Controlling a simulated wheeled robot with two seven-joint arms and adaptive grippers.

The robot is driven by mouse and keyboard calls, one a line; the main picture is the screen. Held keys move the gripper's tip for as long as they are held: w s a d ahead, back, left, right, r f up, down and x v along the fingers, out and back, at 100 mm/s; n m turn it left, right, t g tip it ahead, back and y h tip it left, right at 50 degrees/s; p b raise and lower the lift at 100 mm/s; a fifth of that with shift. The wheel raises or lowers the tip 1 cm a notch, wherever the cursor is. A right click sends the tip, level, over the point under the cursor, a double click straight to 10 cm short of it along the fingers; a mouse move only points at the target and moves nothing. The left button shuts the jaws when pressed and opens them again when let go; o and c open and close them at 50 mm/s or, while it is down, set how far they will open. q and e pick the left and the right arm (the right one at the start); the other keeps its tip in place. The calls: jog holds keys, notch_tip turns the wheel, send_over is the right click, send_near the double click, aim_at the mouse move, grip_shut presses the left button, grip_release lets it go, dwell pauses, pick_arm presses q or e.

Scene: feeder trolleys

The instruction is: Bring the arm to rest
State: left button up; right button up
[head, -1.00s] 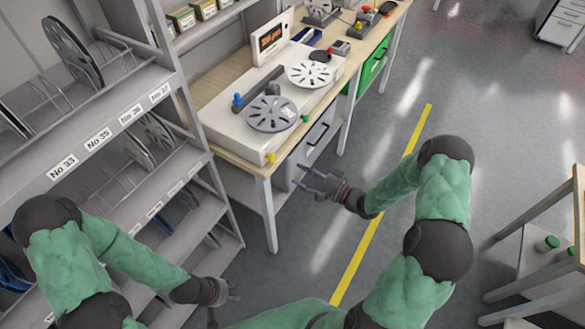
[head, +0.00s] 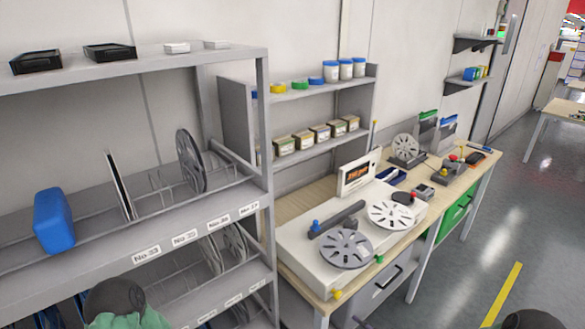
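Two of my arm parts show at the bottom of the head view: a green and dark arm joint at the lower left and a dark joint at the lower right edge. Both of my grippers are outside the picture, or too little of them shows to make out. What they hold, if anything, is hidden.
A grey shelf rack (head: 195,208) with reels stands at the left. A wooden workbench (head: 322,300) carries a white machine (head: 300,255) with two reels (head: 345,250) and a small screen (head: 357,173). Open floor (head: 450,270) with a yellow line (head: 503,294) lies at the right.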

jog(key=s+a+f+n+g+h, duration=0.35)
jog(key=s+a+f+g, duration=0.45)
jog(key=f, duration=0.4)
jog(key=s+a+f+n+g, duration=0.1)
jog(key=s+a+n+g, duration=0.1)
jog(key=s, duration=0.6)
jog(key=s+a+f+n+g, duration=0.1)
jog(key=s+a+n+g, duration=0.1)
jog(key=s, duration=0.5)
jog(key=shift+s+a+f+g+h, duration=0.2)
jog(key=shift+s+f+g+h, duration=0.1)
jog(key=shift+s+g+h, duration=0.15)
